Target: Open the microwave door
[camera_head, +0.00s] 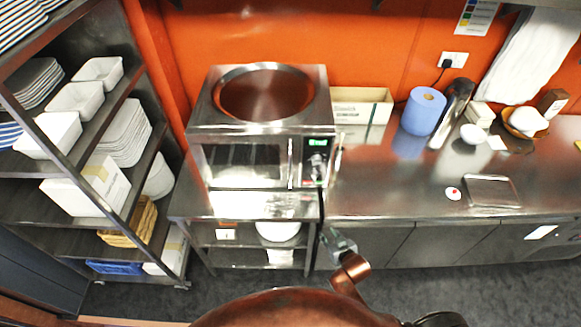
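The microwave (298,180) stands on a steel stand left of the long counter. Its door, with a dark window (243,160), faces me and looks shut. The control panel with a lit green display (318,143) is right of the door, and an upright handle-like bar (292,163) lies between them. My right gripper (338,242) is in front of the counter's front edge, below and right of the microwave, apart from the door. It is small and blurred, so its fingers cannot be made out. My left gripper is not in view.
A rack (150,225) with white dishes stands close on the left. The counter (390,185) carries a blue roll (423,110) and a small tray (492,191). The floor before the stand looks clear.

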